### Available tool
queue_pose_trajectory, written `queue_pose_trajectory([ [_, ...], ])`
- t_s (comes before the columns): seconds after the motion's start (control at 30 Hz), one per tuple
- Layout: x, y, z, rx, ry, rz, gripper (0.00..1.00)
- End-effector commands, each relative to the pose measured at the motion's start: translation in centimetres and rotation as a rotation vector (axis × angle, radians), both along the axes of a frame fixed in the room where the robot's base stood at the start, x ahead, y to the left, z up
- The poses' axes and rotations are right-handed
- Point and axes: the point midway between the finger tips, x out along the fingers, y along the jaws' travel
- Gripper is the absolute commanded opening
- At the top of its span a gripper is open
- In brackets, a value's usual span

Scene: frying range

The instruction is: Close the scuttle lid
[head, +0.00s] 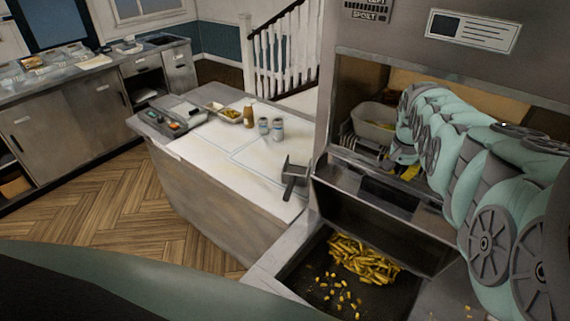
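The chip scuttle (297,290) is a dark, shallow bin in the range at the bottom of the head view, with chips (363,259) piled at its back and loose bits in front. A dark grey panel (350,217), which looks like the scuttle lid, stands tilted up behind the chips, leaving the scuttle uncovered. My arm reaches in from the right above this panel. My gripper (405,168) is at the arm's far end, small and partly hidden, beyond the panel's upper edge near the range opening. I cannot tell whether it touches the panel or whether its fingers are open.
A pale tub (375,122) sits in the range opening beside my arm. The white counter (225,155) to the left holds a scoop (293,178), shakers (270,127), a brown bottle (248,117) and a food tray (229,114). The wooden floor (130,205) is clear.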

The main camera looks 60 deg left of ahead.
Motion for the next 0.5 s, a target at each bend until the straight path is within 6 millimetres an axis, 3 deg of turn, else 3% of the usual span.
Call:
queue_pose_trajectory([
  [0.13, 0.1, 0.2, -1.3, 0.0, 0.0, 0.003, 0.0],
  [0.2, -0.3, 0.2, -0.3, -0.001, 0.001, 0.005, 0.0],
  [0.5, -1.7, -0.3, -0.1, 0.0, 0.001, 0.005, 0.0],
])
